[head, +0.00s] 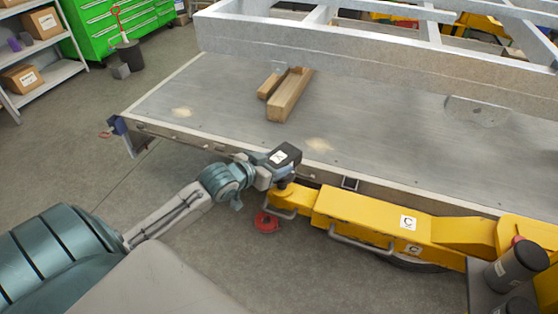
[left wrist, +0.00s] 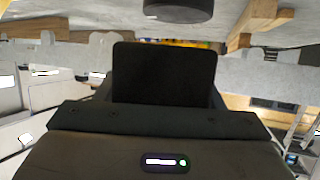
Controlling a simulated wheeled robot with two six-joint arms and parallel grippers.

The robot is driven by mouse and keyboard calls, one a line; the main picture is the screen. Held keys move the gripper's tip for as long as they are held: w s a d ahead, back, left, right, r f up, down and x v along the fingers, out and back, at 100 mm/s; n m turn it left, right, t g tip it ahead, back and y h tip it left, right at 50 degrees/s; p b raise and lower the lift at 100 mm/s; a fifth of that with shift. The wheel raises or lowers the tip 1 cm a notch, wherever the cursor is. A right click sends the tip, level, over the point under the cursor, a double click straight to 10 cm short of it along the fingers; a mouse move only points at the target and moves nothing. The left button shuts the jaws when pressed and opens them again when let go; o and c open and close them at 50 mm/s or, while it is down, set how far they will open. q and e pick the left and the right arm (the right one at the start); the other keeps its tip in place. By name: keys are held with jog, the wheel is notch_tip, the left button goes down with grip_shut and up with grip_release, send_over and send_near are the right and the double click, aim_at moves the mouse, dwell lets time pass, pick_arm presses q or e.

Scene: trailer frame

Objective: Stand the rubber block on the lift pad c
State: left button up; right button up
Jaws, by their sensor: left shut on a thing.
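My left gripper (head: 271,174) is shut on the black rubber block (head: 290,151), just above the left end of the yellow lift arm. The block also shows as a dark square in the left wrist view (left wrist: 164,73), where the fingers beside it are mostly hidden. The lift pad c (head: 284,184) is a small dark round piece under the gripper, partly hidden by it. A dark disc in the left wrist view (left wrist: 178,9) looks like this pad, apart from the block in the picture. Labels C mark the yellow lift (head: 375,216). My right gripper is not in view.
The grey trailer deck (head: 210,105) runs just behind the lift, with wooden pieces (head: 290,95) on it. A red ring-like thing (head: 266,222) is below the lift's left end. Dark cylinders (head: 515,265) stand at lower right. Open floor lies left.

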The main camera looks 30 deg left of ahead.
aim_at(279, 154)
pick_arm(q)
jog(key=w, duration=0.2)
jog(key=w+a, duration=0.1)
jog(key=w, duration=0.1)
notch_tip(279, 154, down, 3)
jog(key=shift+r+p, duration=0.1)
jog(key=shift+p, duration=0.8)
jog(key=shift+s+f, duration=0.1)
jog(key=shift+f, duration=0.4)
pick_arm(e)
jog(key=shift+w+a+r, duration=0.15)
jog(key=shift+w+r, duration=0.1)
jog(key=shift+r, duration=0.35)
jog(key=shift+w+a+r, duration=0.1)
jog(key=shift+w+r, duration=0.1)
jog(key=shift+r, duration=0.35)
pick_arm(q)
jog(key=shift+f, duration=0.1)
jog(key=o, duration=1.3)
jog(key=shift+o, duration=0.2)
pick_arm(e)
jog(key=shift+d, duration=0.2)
pick_arm(q)
jog(key=shift+s+a, duration=0.1)
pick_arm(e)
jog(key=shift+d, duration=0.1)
